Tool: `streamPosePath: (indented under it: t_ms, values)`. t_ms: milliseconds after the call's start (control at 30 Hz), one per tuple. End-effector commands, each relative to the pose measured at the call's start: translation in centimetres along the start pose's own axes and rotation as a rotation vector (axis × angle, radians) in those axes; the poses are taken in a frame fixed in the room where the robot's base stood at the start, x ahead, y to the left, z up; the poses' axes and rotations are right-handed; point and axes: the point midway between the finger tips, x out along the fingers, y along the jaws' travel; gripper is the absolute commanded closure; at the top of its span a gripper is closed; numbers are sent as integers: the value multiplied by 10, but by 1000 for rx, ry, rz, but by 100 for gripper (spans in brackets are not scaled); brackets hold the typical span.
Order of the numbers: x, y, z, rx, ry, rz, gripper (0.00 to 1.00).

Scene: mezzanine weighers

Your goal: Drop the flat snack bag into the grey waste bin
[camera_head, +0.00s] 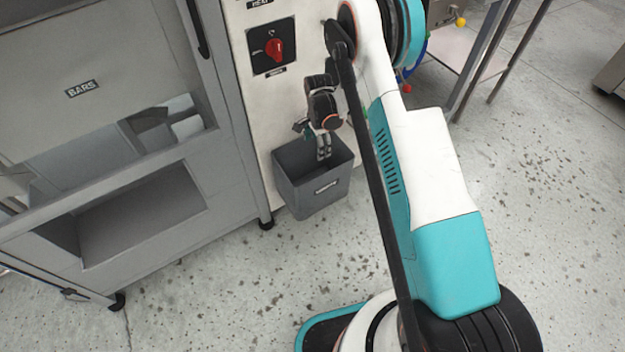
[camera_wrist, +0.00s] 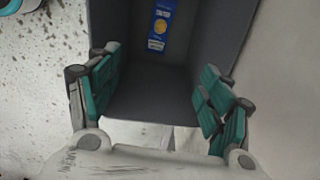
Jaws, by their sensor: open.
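The grey waste bin (camera_head: 312,188) hangs low against the pale machine panel in the head view. Its dark inside fills the middle of the wrist view (camera_wrist: 150,95). My gripper (camera_head: 323,152) points down at the bin's mouth, its fingertips at or just inside the opening. In the wrist view its teal-padded fingers (camera_wrist: 160,68) stand wide apart with nothing between them. A flat blue packet with a yellow round print (camera_wrist: 161,27), which looks like the snack bag, shows inside the bin beyond the fingertips. I cannot tell whether it lies flat or leans on a wall.
A grey cabinet marked BARS (camera_head: 82,88) stands left of the bin. A red rotary switch (camera_head: 273,49) sits on the panel above it. A metal table (camera_head: 480,60) stands at the upper right. The speckled floor (camera_head: 230,290) in front is clear.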

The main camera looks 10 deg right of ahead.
Motion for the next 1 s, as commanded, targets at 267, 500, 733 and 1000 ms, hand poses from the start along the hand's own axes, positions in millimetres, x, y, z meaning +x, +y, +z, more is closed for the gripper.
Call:
streamPosePath:
  t_ms: [267,500,733,1000]
  values:
    - [-57,0,0,0,0,0,27]
    - [-89,0,0,0,0,0,27]
    - [-97,0,0,0,0,0,27]
    - [-97,0,0,0,0,0,27]
